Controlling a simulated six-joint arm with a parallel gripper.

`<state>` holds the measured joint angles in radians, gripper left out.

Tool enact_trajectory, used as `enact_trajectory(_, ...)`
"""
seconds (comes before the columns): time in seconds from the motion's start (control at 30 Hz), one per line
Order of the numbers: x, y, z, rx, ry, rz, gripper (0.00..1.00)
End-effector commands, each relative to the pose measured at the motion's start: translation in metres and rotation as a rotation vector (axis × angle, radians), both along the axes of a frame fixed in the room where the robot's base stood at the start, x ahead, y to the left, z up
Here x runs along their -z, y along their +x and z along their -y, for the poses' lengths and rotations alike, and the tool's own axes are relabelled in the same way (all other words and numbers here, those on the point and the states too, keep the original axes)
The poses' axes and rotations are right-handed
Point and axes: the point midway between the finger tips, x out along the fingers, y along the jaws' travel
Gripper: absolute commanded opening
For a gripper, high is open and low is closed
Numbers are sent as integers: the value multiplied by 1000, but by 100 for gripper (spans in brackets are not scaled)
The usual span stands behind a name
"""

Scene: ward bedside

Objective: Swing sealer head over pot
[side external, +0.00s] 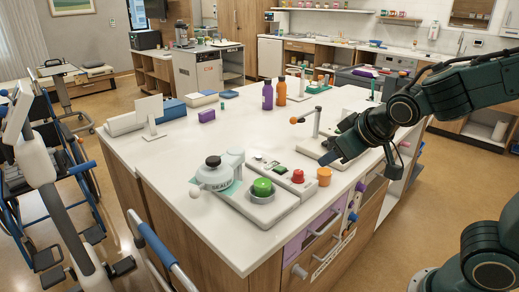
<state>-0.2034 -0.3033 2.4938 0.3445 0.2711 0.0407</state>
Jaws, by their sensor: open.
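The sealer stands near the front corner of the white counter. Its round white sealer head (219,173) has a black knob on top and a pale ball (195,193) at its left. The head sits to the left of the green-topped pot (262,189), not above it. The pot rests in a grey ring on the sealer's white base (276,214). My gripper (340,156) is open and empty, pointing down-left. It is above the counter, right of and behind the sealer, apart from the head and pot.
Purple (267,96) and orange (281,93) bottles stand farther back. The counter's left front is clear.

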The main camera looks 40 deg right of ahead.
Motion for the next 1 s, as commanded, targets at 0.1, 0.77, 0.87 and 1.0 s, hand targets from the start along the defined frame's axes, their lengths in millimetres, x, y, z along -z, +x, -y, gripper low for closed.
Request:
enact_trajectory(0.1,10,24,-1,-15,-69,40,48)
enact_trajectory(0.77,50,124,-64,-337,-490,346,48)
enact_trajectory(0.87,58,132,-85,-427,-546,395,48)
enact_trajectory(1.0,73,138,-119,-572,-617,461,48)
